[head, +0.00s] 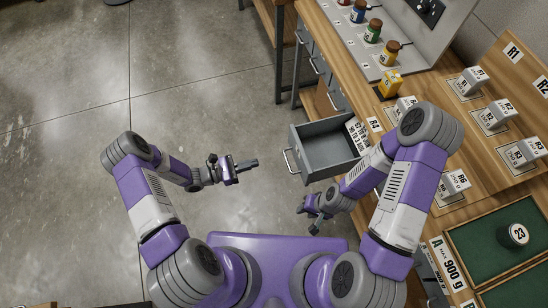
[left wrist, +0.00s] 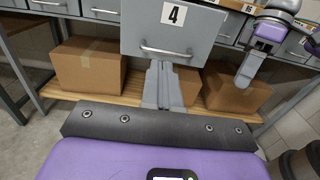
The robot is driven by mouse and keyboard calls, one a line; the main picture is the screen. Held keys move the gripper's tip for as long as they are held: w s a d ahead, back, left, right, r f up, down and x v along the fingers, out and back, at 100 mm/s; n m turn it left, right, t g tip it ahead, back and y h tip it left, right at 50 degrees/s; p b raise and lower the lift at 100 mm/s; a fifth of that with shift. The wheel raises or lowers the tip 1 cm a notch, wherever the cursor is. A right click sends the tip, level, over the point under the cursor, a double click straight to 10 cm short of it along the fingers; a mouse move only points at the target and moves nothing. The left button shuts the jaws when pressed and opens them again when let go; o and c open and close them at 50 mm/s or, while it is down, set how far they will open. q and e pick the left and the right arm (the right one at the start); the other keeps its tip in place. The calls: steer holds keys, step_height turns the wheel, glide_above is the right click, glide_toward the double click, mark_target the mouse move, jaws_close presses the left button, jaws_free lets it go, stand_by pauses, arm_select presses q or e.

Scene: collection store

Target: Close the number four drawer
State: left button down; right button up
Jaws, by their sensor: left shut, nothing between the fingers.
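The number four drawer (head: 318,148) is a grey box pulled well out of the wooden bench in the head view. Its front (left wrist: 212,32) carries a "4" label and a bar handle (left wrist: 165,52) in the left wrist view. My left gripper (head: 254,163) is shut and empty, left of the drawer front and pointing at it, with a gap in the head view. Its fingers (left wrist: 160,82) show just below the handle in the left wrist view; contact cannot be told. My right gripper (head: 308,218) looks open and empty, below the drawer's near side.
Other drawers flank number four. Cardboard boxes (left wrist: 88,65) stand on a shelf beneath. The floor (head: 215,80) left of the drawer is clear.

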mark_target(296, 152)
arm_select(q)
steer(key=x, duration=1.3)
steer(key=shift+d, duration=0.3)
